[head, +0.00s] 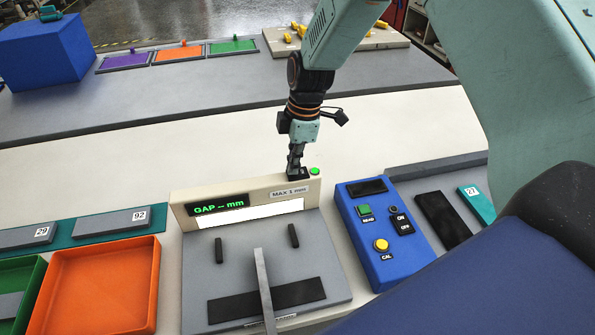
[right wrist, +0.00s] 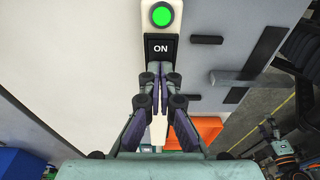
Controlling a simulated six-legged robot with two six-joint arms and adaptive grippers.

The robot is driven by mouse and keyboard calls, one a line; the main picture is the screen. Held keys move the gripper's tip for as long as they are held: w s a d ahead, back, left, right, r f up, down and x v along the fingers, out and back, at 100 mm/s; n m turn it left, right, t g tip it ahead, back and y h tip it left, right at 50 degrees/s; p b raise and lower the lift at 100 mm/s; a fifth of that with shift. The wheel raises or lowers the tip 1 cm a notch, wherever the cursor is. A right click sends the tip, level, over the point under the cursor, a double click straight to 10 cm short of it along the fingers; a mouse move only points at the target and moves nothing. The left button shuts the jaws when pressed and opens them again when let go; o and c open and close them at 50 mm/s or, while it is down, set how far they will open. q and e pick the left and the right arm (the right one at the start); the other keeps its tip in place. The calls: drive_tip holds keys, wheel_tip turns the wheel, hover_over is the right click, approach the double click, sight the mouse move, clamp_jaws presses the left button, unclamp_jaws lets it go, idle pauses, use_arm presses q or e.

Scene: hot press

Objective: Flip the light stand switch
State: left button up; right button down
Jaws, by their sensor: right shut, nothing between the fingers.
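The light stand (head: 186,199) is a cream frame with a bright white lit panel (head: 250,214) and a green "GAP -- mm" display (head: 218,205). On its top edge at the right is a black switch, which reads "ON" in the right wrist view (right wrist: 160,47), beside a lit green round light (right wrist: 161,15). The light also shows in the head view (head: 315,171). My right gripper (head: 294,174) points down at the switch; its closed fingertips (right wrist: 160,73) are at the switch's lower edge, and I cannot tell whether they touch. It is empty.
A blue box (head: 377,250) with READ and CAL buttons stands to the right of the stand. A grey plate (head: 195,262) with black bars lies in front. An orange tray (head: 75,290) is at the left. Coloured trays (head: 178,54) and a blue block (head: 45,50) stand at the back.

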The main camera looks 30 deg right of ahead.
drive_tip(key=shift+f, duration=0.15)
drive_tip(key=shift+s, duration=0.1)
wheel_tip(320, 180, up, 2)
drive_tip(key=shift+p, duration=0.75)
drive_tip(key=shift+r+p, duration=0.9)
drive_tip(key=shift+r, duration=0.3)
drive_tip(key=shift+r+p, duration=0.65)
drive_tip(key=shift+r, duration=0.15)
drive_tip(key=shift+r+p, duration=0.45)
drive_tip(key=shift+r, duration=0.15)
